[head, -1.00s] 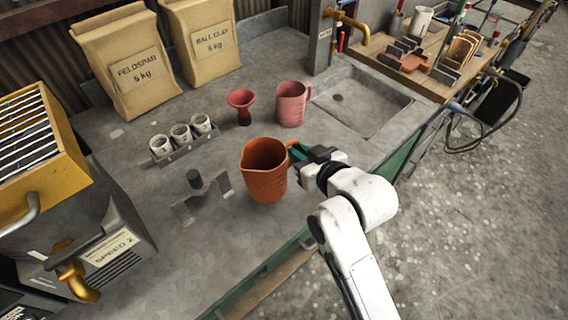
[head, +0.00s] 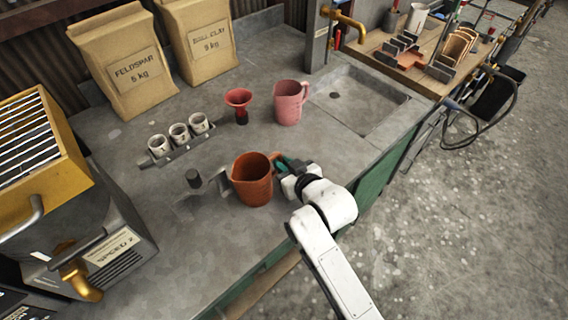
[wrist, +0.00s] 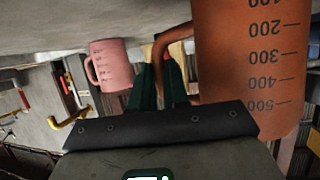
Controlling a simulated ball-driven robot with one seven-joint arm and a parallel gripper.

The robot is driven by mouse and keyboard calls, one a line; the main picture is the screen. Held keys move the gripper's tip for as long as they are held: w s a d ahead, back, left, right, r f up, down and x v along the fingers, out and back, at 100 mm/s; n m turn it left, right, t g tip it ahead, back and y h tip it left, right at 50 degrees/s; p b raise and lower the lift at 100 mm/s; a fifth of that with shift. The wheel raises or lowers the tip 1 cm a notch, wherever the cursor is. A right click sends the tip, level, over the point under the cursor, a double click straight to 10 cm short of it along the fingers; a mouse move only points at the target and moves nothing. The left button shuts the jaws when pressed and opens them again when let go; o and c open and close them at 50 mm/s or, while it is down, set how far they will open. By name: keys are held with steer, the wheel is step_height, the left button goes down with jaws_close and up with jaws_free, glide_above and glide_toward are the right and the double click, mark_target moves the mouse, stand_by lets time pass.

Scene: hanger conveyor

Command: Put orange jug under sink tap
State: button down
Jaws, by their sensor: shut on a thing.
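The orange jug (head: 252,180) is upright over the front middle of the grey counter, its handle to the right. I cannot tell whether its base touches the counter. My gripper (head: 281,165) is shut on the jug's handle; its green fingers (wrist: 160,88) are on the handle in the wrist view, where the jug (wrist: 250,60) shows measuring marks. The brass sink tap (head: 345,22) is on a post at the back right, above the sunken sink (head: 358,100). The sink is empty apart from its drain. The tap also shows in the wrist view (wrist: 68,120).
A pink jug (head: 288,103) and a red funnel (head: 239,103) stand between the orange jug and the sink. Several white cups (head: 179,134) sit in a rack to the left. A grey bracket (head: 196,184) is beside the jug. Paper sacks (head: 125,65) stand at the back.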

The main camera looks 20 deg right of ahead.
steer(key=shift+f, duration=0.1)
steer(key=c, duration=1.1)
jaws_free()
steer(key=shift+s, duration=0.1)
steer(key=b+v, duration=0.1)
steer(key=v, duration=1.1)
